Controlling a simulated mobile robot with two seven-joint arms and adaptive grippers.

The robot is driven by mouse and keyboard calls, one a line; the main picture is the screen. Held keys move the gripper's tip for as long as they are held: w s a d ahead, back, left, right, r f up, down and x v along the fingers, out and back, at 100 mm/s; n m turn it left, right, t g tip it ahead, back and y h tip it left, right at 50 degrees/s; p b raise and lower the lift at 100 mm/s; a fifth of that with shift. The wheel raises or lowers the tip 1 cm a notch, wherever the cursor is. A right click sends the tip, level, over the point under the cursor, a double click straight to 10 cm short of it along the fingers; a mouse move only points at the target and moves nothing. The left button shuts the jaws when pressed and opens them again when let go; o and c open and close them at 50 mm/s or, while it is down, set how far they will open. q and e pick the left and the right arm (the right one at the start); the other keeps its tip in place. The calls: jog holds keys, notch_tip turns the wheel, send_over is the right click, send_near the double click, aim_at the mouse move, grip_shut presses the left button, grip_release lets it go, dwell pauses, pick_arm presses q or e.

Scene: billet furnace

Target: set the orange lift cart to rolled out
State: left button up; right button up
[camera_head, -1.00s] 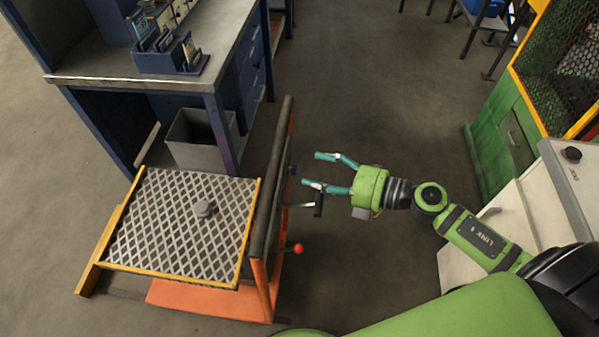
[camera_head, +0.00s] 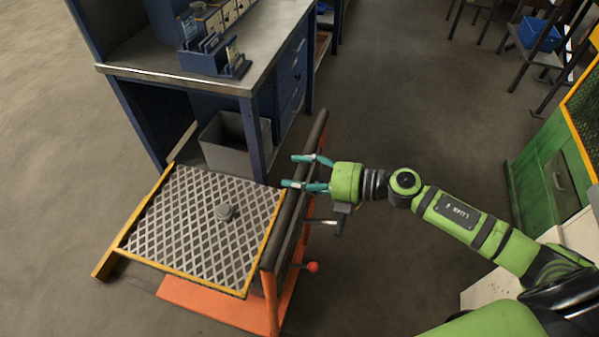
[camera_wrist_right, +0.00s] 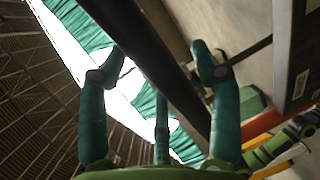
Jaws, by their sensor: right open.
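The orange lift cart (camera_head: 215,305) stands on the floor at lower left in the head view. It has a yellow-edged, diamond-patterned platform (camera_head: 185,235), an upright dark push bar (camera_head: 312,140) on its right side, and a red-knobbed lever (camera_head: 311,267). My right gripper (camera_head: 291,171) is open at the push bar, its teal fingers reaching over it from the right. In the right wrist view the dark bar (camera_wrist_right: 150,60) runs diagonally between the spread fingers; contact cannot be told. My left gripper is not in view.
A blue workbench (camera_head: 235,75) with a grey bin (camera_head: 232,150) under it stands right behind the cart. A green cabinet (camera_head: 545,175) is at the right. The floor between bench and cabinet is clear.

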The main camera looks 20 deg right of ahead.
grip_shut()
jog(key=shift+s+d+f, duration=0.15)
jog(key=shift+d, duration=0.15)
jog(key=shift+s+d, duration=0.2)
grip_release()
jog(key=shift+s+d, duration=0.1)
jog(key=shift+d, duration=0.05)
jog(key=shift+a, duration=0.2)
jog(key=v, duration=1.2)
